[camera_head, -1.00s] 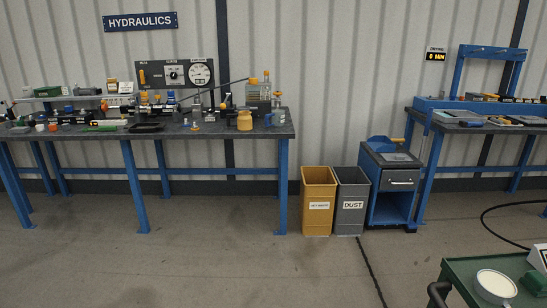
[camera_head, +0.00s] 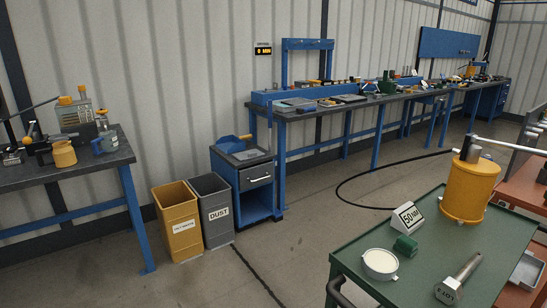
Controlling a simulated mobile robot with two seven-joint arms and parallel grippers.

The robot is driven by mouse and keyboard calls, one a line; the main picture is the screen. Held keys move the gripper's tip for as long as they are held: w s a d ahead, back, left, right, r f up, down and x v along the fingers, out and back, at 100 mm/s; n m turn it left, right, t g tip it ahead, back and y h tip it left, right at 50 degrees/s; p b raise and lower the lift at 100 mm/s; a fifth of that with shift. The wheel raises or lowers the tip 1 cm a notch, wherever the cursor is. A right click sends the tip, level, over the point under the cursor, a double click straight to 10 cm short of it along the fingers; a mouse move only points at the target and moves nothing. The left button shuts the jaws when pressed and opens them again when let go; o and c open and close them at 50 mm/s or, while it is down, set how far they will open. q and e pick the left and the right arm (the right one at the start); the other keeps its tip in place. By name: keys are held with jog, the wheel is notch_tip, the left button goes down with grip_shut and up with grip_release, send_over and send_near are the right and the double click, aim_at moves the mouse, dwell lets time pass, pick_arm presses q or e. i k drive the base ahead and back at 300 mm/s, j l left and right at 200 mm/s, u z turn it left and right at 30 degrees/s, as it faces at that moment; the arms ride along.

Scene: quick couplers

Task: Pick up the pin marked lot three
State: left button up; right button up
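A steel pin (camera_head: 459,279) lies on its side on the green cart top (camera_head: 350,255) at the lower right. Its thick end points toward me and bears a small dark marking that looks like "LOT 3", turned and hard to read. Its thinner shank points away to the upper right. Neither of my grippers is in view.
Yellow (camera_head: 178,220) and grey (camera_head: 213,210) bins stand left.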

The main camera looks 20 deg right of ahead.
aim_at(449, 289)
jog(key=i+j+z, duration=0.15)
jog(key=z, duration=0.35)
jog(key=i+j+z, duration=0.3)
jog(key=z, duration=0.15)
jog(key=i+j+z, duration=0.2)
jog(key=j+z, duration=0.15)
jog(key=z, duration=0.15)
jog(key=i+j+z, duration=0.1)
jog(key=j+z, duration=0.4)
jog(key=l, duration=0.1)
